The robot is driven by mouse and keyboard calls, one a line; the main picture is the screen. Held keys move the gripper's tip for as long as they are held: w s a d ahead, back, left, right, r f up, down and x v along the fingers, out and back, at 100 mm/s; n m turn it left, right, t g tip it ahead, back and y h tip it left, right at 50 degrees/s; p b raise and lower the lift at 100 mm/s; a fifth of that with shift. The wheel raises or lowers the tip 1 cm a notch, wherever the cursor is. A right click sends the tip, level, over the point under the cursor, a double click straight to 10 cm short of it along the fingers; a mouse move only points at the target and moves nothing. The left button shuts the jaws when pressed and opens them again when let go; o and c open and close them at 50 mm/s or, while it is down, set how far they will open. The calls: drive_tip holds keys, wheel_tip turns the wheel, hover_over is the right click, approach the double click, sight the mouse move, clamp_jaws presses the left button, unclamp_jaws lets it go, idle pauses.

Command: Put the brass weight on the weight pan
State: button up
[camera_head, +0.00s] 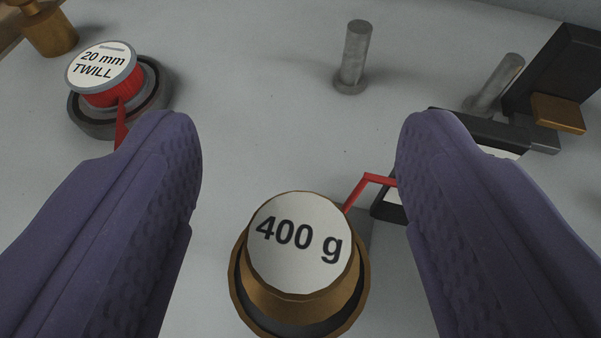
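The brass weight (300,245) has a white top face marked "400 g". It is at the bottom centre of the view, with a wider brass rim and a dark ring around its lower part. I cannot tell whether that rim belongs to the weight or to a holder under it. My gripper (300,125) is open, with one purple finger on each side of the picture. The weight shows between the fingers with clear gaps on both sides, and nothing is held. I cannot make out the weight pan with certainty.
A red spool (105,75) labelled "20 mm TWILL" sits on a dark round base at upper left. A brass piece (48,30) stands behind it. A grey post (353,58) stands at top centre. A dark block with a brass tab (558,113) is at right. A red bent pointer (368,185) is near the weight.

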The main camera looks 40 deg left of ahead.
drive_tip(key=shift+r, duration=0.25)
drive_tip(key=p+v, duration=0.3)
drive_tip(key=v, duration=0.9)
drive_tip(key=shift+p, duration=0.3)
drive_tip(key=shift+w, duration=0.1)
